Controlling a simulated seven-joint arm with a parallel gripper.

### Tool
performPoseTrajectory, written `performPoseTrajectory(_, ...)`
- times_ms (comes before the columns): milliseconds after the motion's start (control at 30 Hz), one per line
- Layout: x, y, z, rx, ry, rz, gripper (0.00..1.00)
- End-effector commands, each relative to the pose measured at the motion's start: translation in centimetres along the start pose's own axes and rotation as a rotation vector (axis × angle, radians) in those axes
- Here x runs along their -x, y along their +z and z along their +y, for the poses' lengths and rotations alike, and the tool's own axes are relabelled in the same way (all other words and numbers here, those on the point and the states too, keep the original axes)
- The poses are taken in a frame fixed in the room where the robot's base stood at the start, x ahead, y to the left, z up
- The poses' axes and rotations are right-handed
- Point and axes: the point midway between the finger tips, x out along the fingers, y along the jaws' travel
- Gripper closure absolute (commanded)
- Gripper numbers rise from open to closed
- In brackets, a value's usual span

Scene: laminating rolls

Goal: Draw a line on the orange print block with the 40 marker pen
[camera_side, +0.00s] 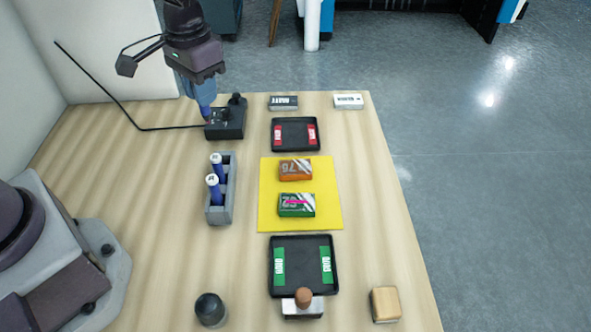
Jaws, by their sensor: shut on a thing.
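The orange print block (296,169) lies on the yellow mat (269,190), and its top shows no drawn line that I can make out. The green print block (296,210) lies just below it in the picture, with a magenta line across its top. My gripper (204,98) is shut on a dark blue marker pen (206,111), over the left end of the black device. The pen's lower tip is at the device; I cannot tell whether it touches. Its number is not readable. Two more blue pens (217,172) (214,188) stand in the grey holder (219,217).
The black device (232,129) has a cable running left. A black tray with red labels (295,148) and one with green labels (303,292) flank the mat. A stamp (303,309), dark knob (210,310), wooden block (385,304) and two small boxes (284,103) (348,101) stand near the edges.

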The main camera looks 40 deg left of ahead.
Motion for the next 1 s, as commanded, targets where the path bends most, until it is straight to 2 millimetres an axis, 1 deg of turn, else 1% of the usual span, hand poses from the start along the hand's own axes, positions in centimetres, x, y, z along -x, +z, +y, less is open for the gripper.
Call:
performPoseTrajectory(400,-0.1,0.0,0.2,-0.005,0.000,0.000,1.00)
performPoseTrajectory(467,-0.6,0.2,0.5,-0.015,0.000,-0.002,1.00)
performPoseTrajectory(533,-1.6,-0.1,1.4,-0.041,0.000,-0.004,1.00)
performPoseTrajectory(667,-3.4,-2.8,4.0,-0.097,-0.001,-0.002,1.00)
performPoseTrajectory(800,-5.3,-6.7,8.0,-0.120,0.000,0.000,1.00)
performPoseTrajectory(900,-6.2,-8.9,10.4,-0.111,0.000,-0.001,1.00)
performPoseTrajectory(1000,-6.4,-10.6,12.1,-0.089,0.000,0.001,1.00)
